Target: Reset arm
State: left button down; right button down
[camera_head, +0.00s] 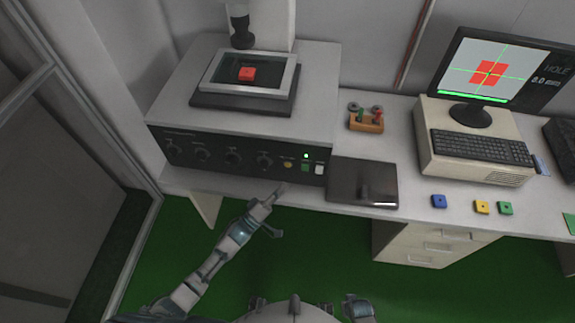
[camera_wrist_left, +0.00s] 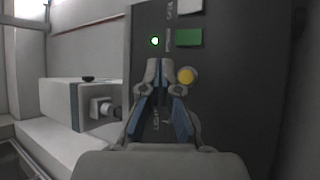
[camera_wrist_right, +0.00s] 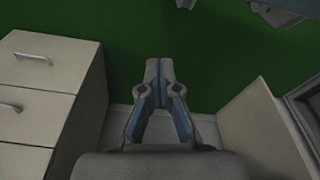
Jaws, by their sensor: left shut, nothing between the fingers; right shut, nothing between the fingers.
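My left gripper (camera_head: 277,191) is shut and empty, in front of the lower right part of the machine's control panel (camera_head: 215,158). In the left wrist view its closed fingertips (camera_wrist_left: 160,66) appear beside a yellow button (camera_wrist_left: 186,75) and below a lit green lamp (camera_wrist_left: 155,41); I cannot tell whether they touch the panel. A green button (camera_wrist_left: 188,37) is just above. My right gripper (camera_wrist_right: 159,68) is shut and empty over the green floor (camera_wrist_right: 215,40), seen only clearly in the right wrist view.
A red block (camera_head: 246,74) lies on the machine's framed platform (camera_head: 240,104). A black pad (camera_head: 350,172) with a lever is right of the panel. Drawers (camera_wrist_right: 40,88) stand left of my right gripper.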

dwell(0.5)
